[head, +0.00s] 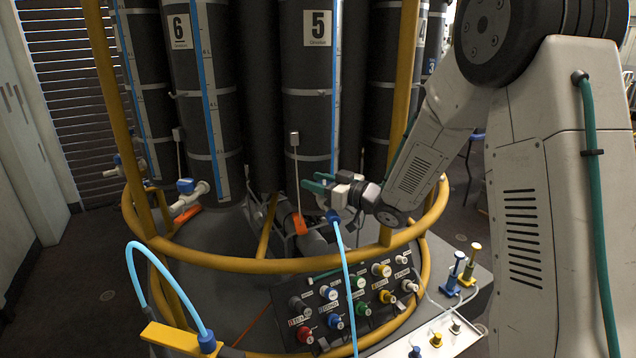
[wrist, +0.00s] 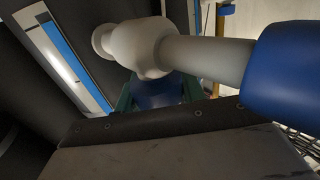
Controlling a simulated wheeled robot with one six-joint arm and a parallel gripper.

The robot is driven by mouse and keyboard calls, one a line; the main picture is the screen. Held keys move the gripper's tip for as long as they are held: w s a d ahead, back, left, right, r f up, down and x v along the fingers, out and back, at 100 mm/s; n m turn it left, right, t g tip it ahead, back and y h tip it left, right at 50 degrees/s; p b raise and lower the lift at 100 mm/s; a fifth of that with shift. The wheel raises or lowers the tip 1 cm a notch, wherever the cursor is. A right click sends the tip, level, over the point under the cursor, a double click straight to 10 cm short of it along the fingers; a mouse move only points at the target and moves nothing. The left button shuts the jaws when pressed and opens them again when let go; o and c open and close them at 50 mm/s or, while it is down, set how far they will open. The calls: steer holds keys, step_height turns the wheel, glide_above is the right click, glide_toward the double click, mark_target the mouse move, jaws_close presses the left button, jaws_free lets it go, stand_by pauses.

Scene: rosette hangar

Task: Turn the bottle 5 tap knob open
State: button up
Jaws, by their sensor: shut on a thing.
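Bottle 5 (head: 312,90) is a tall dark cylinder with a white "5" label, standing in the yellow frame. In the head view, my gripper (head: 322,184) with its green fingers is at the tap low in front of it. In the wrist view, the tap's pale body (wrist: 140,45) and spout cross the top, ending in a blue hose end (wrist: 290,70). The blue tap knob (wrist: 158,92) sits between the green fingertips of my gripper (wrist: 157,98), which is shut on it. The knob is mostly hidden in the head view, and its turn angle cannot be told.
Bottle 6 (head: 190,100) with its own blue-knobbed tap (head: 187,186) stands to the left. A yellow ring rail (head: 225,264) runs around the bottles. A panel of coloured knobs (head: 350,300) and a light blue hose (head: 347,275) are in front.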

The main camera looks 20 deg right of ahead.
steer(key=o, duration=1)
steer(key=v, duration=0.8)
steer(key=shift+a, duration=0.1)
